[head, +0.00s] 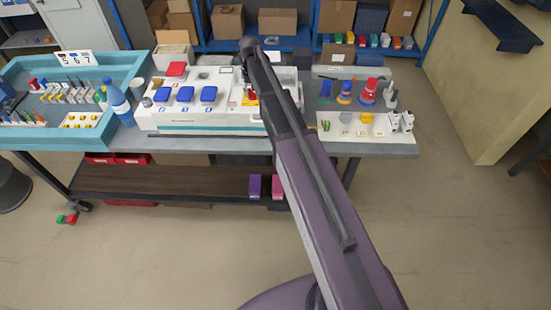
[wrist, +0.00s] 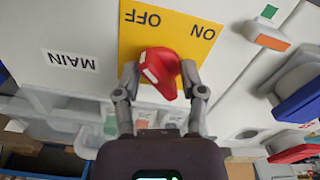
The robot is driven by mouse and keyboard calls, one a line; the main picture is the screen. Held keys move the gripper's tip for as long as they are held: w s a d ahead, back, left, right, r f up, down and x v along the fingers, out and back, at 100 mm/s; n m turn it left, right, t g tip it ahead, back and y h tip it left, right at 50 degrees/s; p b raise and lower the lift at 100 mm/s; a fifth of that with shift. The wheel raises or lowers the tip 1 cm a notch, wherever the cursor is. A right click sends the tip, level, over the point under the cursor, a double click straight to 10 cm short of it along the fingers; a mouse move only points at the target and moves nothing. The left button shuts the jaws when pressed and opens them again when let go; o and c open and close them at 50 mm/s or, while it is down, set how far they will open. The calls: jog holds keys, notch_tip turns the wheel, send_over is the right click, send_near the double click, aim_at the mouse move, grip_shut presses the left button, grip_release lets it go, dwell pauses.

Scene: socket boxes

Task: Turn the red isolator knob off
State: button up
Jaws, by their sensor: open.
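The red isolator knob (wrist: 163,70) stands on a yellow plate (wrist: 137,32) in the wrist view. The plate's printed words appear upside down, OFF at upper middle and ON at upper right. A white mark shows on the knob's left face; I cannot tell which word it points to. My gripper (wrist: 160,70) is open, with one finger on each side of the knob. The left finger looks close to it; contact is unclear. In the head view the yellow plate (head: 250,102) is partly hidden by my arm.
A MAIN label (wrist: 70,60) is left of the plate. The white socket box (head: 205,122) carries several blue covers (head: 186,94) and a red one (head: 176,69). A blue bottle (head: 117,102) stands left of it. A white board (head: 347,122) with colored parts lies right.

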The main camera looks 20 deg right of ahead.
jog(key=m, duration=0.6)
jog(key=shift+a, duration=0.1)
jog(key=m, duration=0.6)
jog(key=shift+w+a, duration=0.1)
jog(key=shift+w, duration=0.05)
notch_tip(320, 180, up, 14)
jog(key=p, duration=1.4)
jog(key=s+f+n+b, duration=0.4)
jog(key=s+f+b, duration=0.2)
jog(key=s, duration=0.4)
jog(key=s+f+n+b, duration=0.4)
jog(key=s+f+b, duration=0.2)
jog(key=s, duration=0.4)
jog(key=s+f+n+b, duration=0.4)
jog(key=s+f+b, duration=0.1)
jog(key=s, duration=0.5)
jog(key=shift+d+f+b, duration=0.2)
jog(key=shift+f+b, duration=0.2)
jog(key=shift+s, duration=0.1)
jog(key=w+r+m+p, duration=0.4)
jog(key=w+r+p, duration=0.2)
jog(key=w, duration=0.4)
jog(key=w+r+m+p, duration=0.4)
jog(key=w+r+p, duration=0.1)
jog(key=w, duration=0.5)
jog(key=w+r+m+p, duration=0.4)
jog(key=w+r+p, duration=0.2)
jog(key=w, duration=0.4)
jog(key=shift+w+r+p, duration=0.25)
jog(key=shift+r+p, duration=0.05)
